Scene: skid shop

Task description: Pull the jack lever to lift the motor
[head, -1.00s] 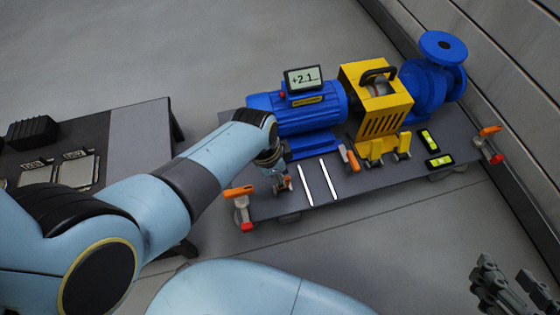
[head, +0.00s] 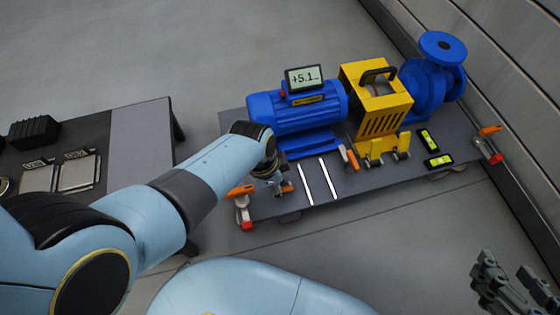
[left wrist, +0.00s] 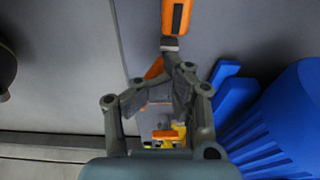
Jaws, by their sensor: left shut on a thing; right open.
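The blue motor (head: 298,112) sits on the dark skid (head: 390,182), with a display (head: 305,77) on top reading about "+5.1". My left gripper (head: 277,183) is low at the motor's near left foot. It is shut on a small orange jack lever (head: 288,187), mostly hidden by the fingers. In the left wrist view, orange (left wrist: 153,68) shows at the closed fingers (left wrist: 162,82), and the motor's blue side (left wrist: 285,120) is to the right. My right gripper (head: 515,285) is open and empty at the lower right, away from the skid.
A yellow coupling guard (head: 376,100) and blue pump (head: 433,80) stand right of the motor. Orange-handled clamps (head: 241,191) (head: 489,131) sit at the skid's corners. An orange-handled tool (head: 349,157) and white strips lie in front. A side table (head: 140,130) is left.

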